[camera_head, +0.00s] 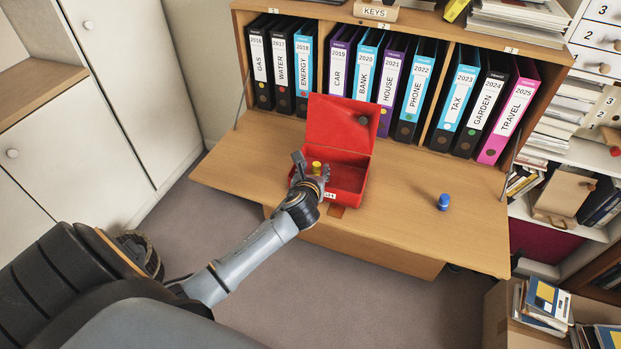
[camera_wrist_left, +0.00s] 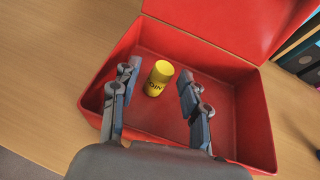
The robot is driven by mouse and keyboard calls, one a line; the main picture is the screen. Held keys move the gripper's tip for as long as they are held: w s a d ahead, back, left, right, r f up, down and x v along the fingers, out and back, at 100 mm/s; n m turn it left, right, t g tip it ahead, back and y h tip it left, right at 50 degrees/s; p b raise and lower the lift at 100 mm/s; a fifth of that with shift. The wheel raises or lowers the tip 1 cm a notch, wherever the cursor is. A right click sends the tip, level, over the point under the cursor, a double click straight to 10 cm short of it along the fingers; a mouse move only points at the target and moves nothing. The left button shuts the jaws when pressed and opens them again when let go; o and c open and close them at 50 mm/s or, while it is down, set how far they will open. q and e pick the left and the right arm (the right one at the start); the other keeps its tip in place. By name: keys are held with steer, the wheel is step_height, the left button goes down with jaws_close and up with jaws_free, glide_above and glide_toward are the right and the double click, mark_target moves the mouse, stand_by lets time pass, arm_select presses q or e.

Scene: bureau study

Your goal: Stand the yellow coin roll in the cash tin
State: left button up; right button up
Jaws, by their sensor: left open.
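The red cash tin (camera_head: 346,178) sits on the fold-down desk flap with its lid raised at the back. It also shows in the left wrist view (camera_wrist_left: 222,68). The yellow coin roll (camera_wrist_left: 158,78) stands upright on the tin's floor, towards its left part; it also shows in the head view (camera_head: 316,167). My left gripper (camera_head: 312,172) is at the tin's front left. Its fingers (camera_wrist_left: 156,98) are open, one on each side of the roll, with gaps between them and it. My right gripper is not in view.
A blue coin roll (camera_head: 443,202) stands on the desk flap (camera_head: 410,215) to the right of the tin. A row of labelled binders (camera_head: 418,88) stands behind. The flap is clear left of the tin and between the tin and the blue roll.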

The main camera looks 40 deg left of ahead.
arm_select(q)
steer(key=v, duration=1)
steer(key=shift+f, duration=0.1)
stand_by(0.6)
